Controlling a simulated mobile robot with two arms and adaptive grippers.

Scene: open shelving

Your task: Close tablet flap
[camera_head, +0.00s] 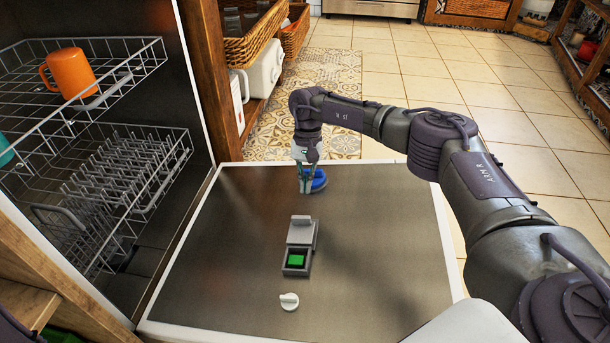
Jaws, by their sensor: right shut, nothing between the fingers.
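The tablet compartment (295,271) is set in the inner face of the lowered dishwasher door. A green tablet (297,260) lies in its open well. The grey tablet flap (300,236) sits at the far end of the compartment, clear of the tablet. My right gripper (306,190) points down beyond the flap, beside the round blue cap (319,181). It is shut with nothing seen held, and it appears apart from the flap. Whether it touches the cap I cannot tell. My left gripper is not in view.
A white knob (289,301) is on the near part of the door (390,250). The upper rack (125,52) holds an orange mug (70,72); the lower rack (125,175) is at left. Wicker baskets (256,38) stand behind.

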